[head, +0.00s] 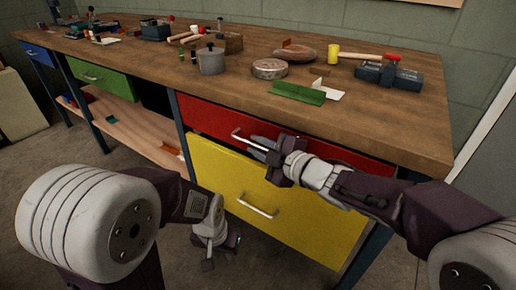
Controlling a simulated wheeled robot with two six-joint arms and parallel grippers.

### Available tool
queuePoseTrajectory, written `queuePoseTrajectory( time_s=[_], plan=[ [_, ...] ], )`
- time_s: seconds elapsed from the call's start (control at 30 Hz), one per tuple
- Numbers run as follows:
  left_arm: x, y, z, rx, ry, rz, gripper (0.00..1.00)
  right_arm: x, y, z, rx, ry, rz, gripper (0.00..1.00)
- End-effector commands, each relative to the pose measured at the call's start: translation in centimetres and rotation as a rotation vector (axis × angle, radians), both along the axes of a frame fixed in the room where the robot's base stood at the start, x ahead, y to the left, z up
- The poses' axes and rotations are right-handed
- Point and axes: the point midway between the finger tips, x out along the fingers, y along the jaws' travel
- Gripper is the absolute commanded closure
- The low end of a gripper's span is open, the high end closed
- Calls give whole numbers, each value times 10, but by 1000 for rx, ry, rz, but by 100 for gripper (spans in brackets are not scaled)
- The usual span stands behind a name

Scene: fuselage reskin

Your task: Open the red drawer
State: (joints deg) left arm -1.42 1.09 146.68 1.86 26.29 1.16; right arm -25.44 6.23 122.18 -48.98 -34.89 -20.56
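The red drawer (212,117) sits under the front edge of the wooden bench, above a yellow drawer. Its front looks flush with the bench, with no visible gap. Its pale bar handle (247,139) is near the middle of the front. My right gripper (266,149) reaches in from the right, with its fingers at the right end of this handle. I cannot tell whether the fingers are closed on the bar or only beside it.
The yellow drawer (300,222) has its own bar handle (257,207). A green drawer (98,79) and a blue drawer (38,54) are further left, above a low shelf. The wooden benchtop (390,115) carries a pot, a mallet and several other tools. Floor in front is clear.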

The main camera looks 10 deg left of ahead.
Motion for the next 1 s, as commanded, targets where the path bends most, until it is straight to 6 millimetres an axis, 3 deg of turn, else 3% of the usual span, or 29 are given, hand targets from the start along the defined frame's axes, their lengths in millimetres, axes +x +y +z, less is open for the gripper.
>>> queuePoseTrajectory(
  time_s=[0.1, 0.17, 1.0],
  plan=[
    [0, 0, 0, 0, 0, 0, 72, 0, 0, 0, 0, 0, 0, 83],
    [0, 0, 0, 0, 0, 0, 72, 0, 0, 0, 0, 0, 0, 100],
    [0, 0, 0, 0, 0, 0, 72, 0, -1, 0, 0, 1, -1, 100]
  ],
)
